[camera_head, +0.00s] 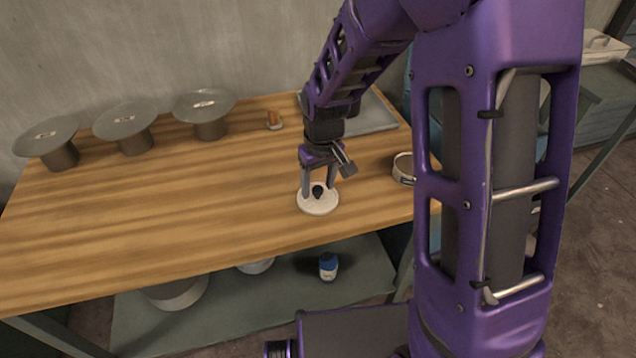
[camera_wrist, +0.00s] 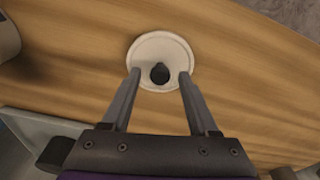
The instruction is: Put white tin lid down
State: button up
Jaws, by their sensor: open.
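The white tin lid (camera_head: 318,206) is a round disc with a dark knob (camera_head: 318,191) at its middle. It appears to lie flat on the wooden table (camera_head: 190,200), right of the table's centre and near its front edge. My gripper (camera_head: 319,192) is directly over it, pointing down. In the wrist view the lid (camera_wrist: 160,48) lies between and beyond my gripper's fingertips (camera_wrist: 160,75), with the knob (camera_wrist: 160,74) between the two fingers. The fingers stand apart, with gaps on both sides of the knob. I cannot tell whether the fingertips touch the lid.
An open white tin (camera_head: 403,170) stands right of the lid. Several grey discs on dark stands (camera_head: 124,122) line the back left. A small orange-brown object (camera_head: 273,121) and a grey tray (camera_head: 377,115) are at the back. A lower shelf holds a blue-capped bottle (camera_head: 328,267). The table's left-middle is clear.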

aim_at(321, 201)
notch_tip(321, 201, up, 12)
jog(key=s+p, duration=0.1)
jog(key=p, duration=0.1)
jog(key=shift+s+d, duration=0.15)
jog(key=shift+d, duration=0.15)
